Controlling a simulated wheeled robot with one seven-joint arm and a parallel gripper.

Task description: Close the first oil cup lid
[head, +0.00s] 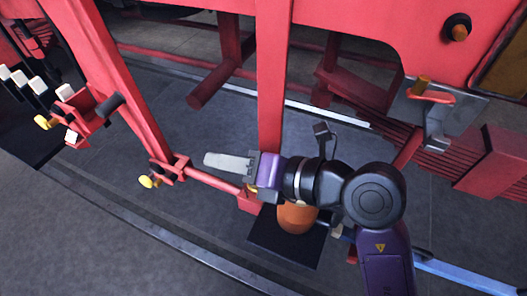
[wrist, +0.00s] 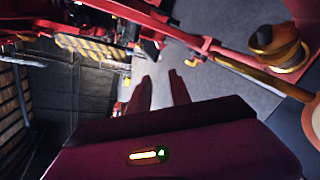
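My gripper (head: 222,162) reaches left past the red upright bar in the head view, its pale fingers over the grey floor. In the wrist view its two dark fingers (wrist: 160,88) stand apart with nothing between them. A round brass fitting (wrist: 280,45), possibly an oil cup, is at the upper right there, apart from the fingers. In the head view, small brass fittings sit on the red linkage at the left (head: 149,181) and far left (head: 43,122). A bit of brass also shows just under my gripper, mostly hidden. I cannot tell which is the first oil cup or its lid's state.
Red rods (head: 212,181) and a slanted red beam (head: 120,85) stand close to my gripper. Open floor lies at the lower left.

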